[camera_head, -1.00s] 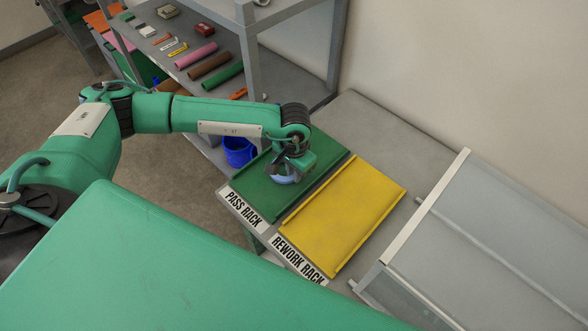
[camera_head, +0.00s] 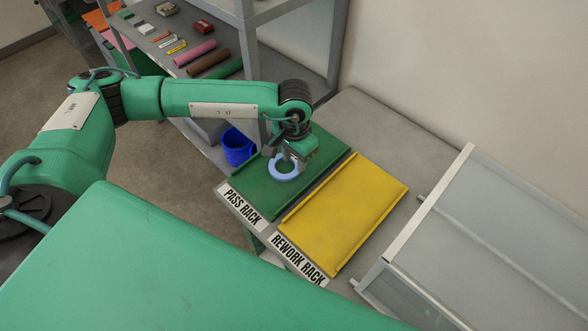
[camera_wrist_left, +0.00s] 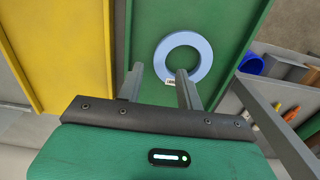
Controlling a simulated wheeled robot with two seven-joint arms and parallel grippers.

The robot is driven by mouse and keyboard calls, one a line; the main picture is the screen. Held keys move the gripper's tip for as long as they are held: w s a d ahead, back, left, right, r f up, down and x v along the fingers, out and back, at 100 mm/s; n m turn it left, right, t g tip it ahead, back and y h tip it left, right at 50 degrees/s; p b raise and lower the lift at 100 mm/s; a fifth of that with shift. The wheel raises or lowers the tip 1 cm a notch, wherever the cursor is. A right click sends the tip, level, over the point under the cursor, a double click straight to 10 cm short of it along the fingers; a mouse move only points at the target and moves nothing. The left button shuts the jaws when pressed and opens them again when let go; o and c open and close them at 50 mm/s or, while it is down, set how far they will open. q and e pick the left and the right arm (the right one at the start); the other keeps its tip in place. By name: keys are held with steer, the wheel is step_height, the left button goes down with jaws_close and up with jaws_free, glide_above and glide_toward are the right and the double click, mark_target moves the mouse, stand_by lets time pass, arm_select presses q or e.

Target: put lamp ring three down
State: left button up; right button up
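The light blue lamp ring (camera_head: 284,169) appears to lie flat on the green pass rack (camera_head: 262,202). In the left wrist view the ring (camera_wrist_left: 205,52) shows whole against the green tray (camera_wrist_left: 145,25), with a small label at its lower edge. My left gripper (camera_head: 293,161) is just over the ring. In the left wrist view its fingers (camera_wrist_left: 160,78) stand apart with nothing gripped. One fingertip overlaps the ring's near edge; the other is beside the ring. Whether a finger touches it, I cannot tell. My right gripper is out of view.
The yellow rework rack (camera_head: 342,215) is empty beside the green one. A shelf post (camera_head: 249,75) rises behind my arm. A clear-walled bin (camera_head: 490,240) is at the right.

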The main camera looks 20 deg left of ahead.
mark_target(294, 173)
arm_select(q)
step_height(294, 173, up, 7)
steer(key=b, duration=0.2)
steer(key=shift+r, duration=0.2)
steer(key=shift+s, duration=0.1)
